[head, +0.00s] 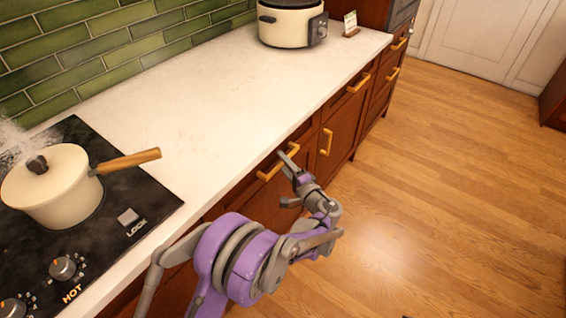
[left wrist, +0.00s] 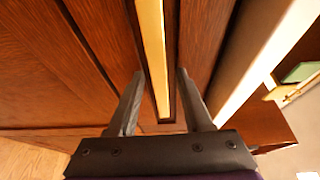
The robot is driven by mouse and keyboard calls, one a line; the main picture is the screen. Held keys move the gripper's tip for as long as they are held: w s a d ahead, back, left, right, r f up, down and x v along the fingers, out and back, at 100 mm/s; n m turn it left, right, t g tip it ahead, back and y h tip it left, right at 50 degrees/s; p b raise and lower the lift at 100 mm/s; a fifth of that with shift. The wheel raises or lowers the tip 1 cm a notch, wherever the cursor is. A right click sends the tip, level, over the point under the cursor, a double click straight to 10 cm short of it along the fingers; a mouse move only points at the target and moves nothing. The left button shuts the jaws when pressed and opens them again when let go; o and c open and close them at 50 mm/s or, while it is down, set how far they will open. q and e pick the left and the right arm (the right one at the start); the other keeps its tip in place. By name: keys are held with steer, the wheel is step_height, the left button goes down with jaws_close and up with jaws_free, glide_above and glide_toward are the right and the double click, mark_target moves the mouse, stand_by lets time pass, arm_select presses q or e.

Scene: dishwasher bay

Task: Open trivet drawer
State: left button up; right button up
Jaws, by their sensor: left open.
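A dark wood drawer front (head: 240,189) sits just under the white counter and looks closed. No label shows that it is the trivet drawer. Its yellow bar handle (head: 267,174) lies close to my left gripper (head: 284,179). In the left wrist view, my left gripper (left wrist: 159,76) is open, with a finger on each side of the handle (left wrist: 152,50) in the picture. The fingers look apart from the handle; I cannot tell how deep they reach around it. My right gripper is not in view.
A cream pot (head: 60,195) with a wooden handle stands on the black cooktop (head: 150,200) at left. The counter (head: 200,120) is mostly bare. A cream cooker (head: 290,24) stands at the back. More handled fronts (head: 326,142) run beyond. The wood floor (head: 450,180) is clear.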

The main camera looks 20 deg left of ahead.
arm_select(q)
jaws_close()
stand_by(0.3)
stand_by(1.2)
